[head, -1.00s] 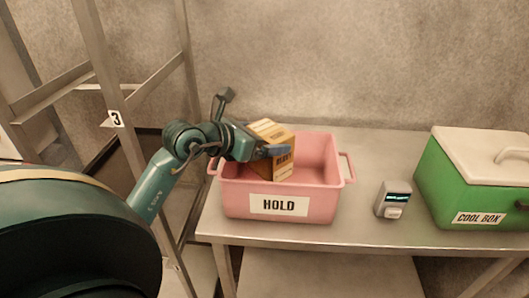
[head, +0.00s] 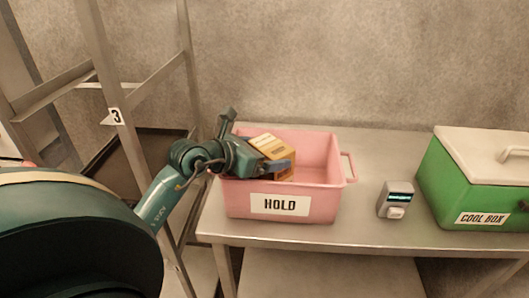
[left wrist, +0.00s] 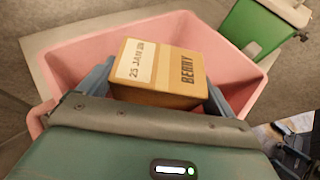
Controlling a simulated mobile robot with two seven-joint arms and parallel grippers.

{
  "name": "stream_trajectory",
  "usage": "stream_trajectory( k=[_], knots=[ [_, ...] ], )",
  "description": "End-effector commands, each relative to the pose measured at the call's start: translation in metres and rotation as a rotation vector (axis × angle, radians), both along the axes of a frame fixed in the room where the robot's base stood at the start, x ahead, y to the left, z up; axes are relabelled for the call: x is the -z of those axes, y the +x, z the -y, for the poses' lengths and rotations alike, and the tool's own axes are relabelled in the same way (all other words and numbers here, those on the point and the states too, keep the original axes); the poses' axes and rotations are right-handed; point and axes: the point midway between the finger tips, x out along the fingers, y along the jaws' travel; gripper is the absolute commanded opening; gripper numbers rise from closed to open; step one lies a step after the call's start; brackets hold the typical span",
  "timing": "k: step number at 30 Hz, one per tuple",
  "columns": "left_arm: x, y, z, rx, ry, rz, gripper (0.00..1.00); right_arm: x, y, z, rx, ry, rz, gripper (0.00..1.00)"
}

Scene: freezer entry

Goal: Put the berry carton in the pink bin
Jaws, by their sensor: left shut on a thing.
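The berry carton (head: 270,144) is a yellow-brown box with a pale date label. In the left wrist view the carton (left wrist: 160,70) reads BERRY and sits between my left gripper's two blue fingers. My left gripper (head: 277,165) is shut on it. The pink bin (head: 320,202), labelled HOLD, stands on the metal table. The carton is inside the bin's opening, toward its left side, with its lower part hidden by the gripper and the bin's front wall. I cannot tell whether it touches the bin floor. My right gripper is not in view.
A grey device (head: 396,200) with a lit display stands right of the bin. A green cool box (head: 465,180) with a white lid is at the table's right. A metal rack (head: 110,90) stands at the left. Bare table (head: 380,150) lies behind the device.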

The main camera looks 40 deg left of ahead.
Motion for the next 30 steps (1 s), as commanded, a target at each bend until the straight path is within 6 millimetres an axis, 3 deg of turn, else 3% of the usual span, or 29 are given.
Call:
stream_trajectory(
  k=[1,2,5,13,17,21,30],
  knots=[
    [0.002,0.0,0.001,0.0,-0.003,-0.007,0.53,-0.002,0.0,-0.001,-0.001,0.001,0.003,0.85],
    [0.004,-0.001,0.001,0.0,-0.004,-0.012,0.92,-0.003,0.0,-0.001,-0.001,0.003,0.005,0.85],
    [0.005,-0.001,0.001,0.001,-0.005,-0.015,1.0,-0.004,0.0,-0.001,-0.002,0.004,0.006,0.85],
    [0.005,-0.001,0.001,0.002,-0.006,-0.019,1.0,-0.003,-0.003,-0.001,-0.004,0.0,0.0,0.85],
    [-0.009,-0.001,0.001,0.002,-0.005,-0.018,1.0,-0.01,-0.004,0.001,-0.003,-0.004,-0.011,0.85],
    [-0.014,-0.026,-0.005,0.002,0.0,-0.016,1.0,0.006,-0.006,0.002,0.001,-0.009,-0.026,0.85],
    [-0.042,-0.084,-0.02,0.001,0.0,-0.013,1.0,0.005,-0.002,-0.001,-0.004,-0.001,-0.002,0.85]
  ],
)
